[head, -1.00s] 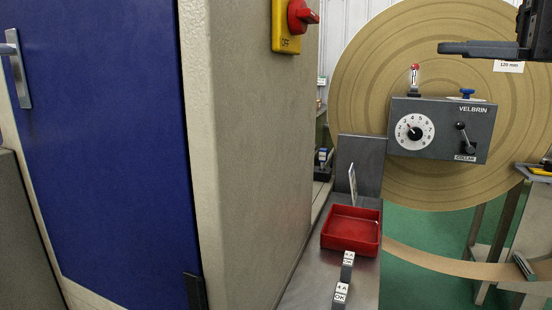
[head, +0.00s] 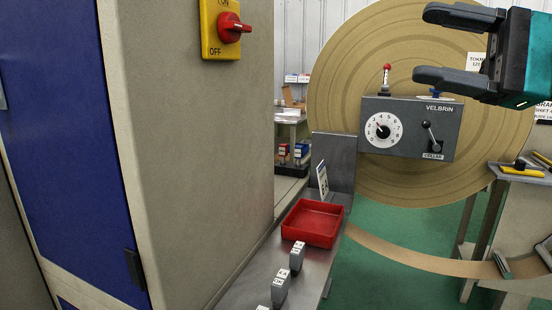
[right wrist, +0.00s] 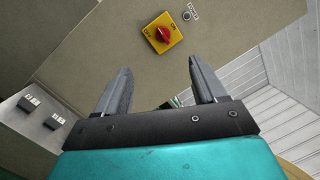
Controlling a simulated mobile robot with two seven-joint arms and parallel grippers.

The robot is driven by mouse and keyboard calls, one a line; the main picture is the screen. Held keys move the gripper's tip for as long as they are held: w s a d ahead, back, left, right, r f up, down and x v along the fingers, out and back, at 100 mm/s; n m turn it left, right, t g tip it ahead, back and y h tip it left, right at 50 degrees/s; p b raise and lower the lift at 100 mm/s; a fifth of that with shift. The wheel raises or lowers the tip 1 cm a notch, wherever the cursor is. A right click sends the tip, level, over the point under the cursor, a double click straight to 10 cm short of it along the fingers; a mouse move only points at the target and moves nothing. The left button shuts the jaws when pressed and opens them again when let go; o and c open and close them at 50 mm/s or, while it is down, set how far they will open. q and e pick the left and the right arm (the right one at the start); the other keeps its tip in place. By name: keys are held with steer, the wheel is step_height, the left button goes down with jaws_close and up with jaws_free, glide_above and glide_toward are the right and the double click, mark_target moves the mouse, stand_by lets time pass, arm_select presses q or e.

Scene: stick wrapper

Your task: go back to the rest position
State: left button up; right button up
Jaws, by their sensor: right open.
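My right gripper (head: 440,46) comes in from the right edge at the top of the head view, in front of the big tan roll (head: 345,75). Its two dark fingers are apart with nothing between them, pointing left. In the right wrist view its fingers (right wrist: 160,85) are also apart and empty. Beyond them is the yellow switch plate with a red knob (right wrist: 162,33) on the beige cabinet. My left gripper is in neither view.
The beige and blue cabinet (head: 195,130) fills the left. A grey control box (head: 410,125) with dial and lever stands before the roll. A red tray (head: 312,222) and small labelled blocks (head: 281,288) sit on the metal shelf. A stand with a yellow-handled tool (head: 522,171) is at right.

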steer(key=w+f+n+t+h+p, duration=0.3)
steer(key=f+n+t+h, duration=0.3)
steer(key=f+n, duration=0.85)
steer(key=w+f+n+t+h+p, duration=0.4)
steer(key=f+n+t, duration=0.5)
steer(key=f+n, duration=0.5)
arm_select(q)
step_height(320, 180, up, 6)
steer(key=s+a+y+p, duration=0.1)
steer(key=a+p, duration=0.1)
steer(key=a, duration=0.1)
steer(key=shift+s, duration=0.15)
arm_select(e)
steer(key=s+f+m+g+h, duration=0.3)
steer(key=s+f+m, duration=0.6)
steer(key=f, duration=0.4)
steer(key=s+a+f+m+g+h, duration=0.1)
steer(key=s+f+m+g+h, duration=0.2)
steer(key=s+f+m+g, duration=0.3)
steer(key=s+f+m, duration=0.3)
steer(key=s+f, duration=0.1)
steer(key=f, duration=0.2)
steer(key=shift+s+f+g+h, duration=0.3)
steer(key=shift+s+f+h, duration=0.05)
steer(key=shift+s+h, duration=0.05)
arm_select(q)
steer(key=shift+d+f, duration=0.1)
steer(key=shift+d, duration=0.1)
arm_select(e)
steer(key=shift+c, duration=0.3)
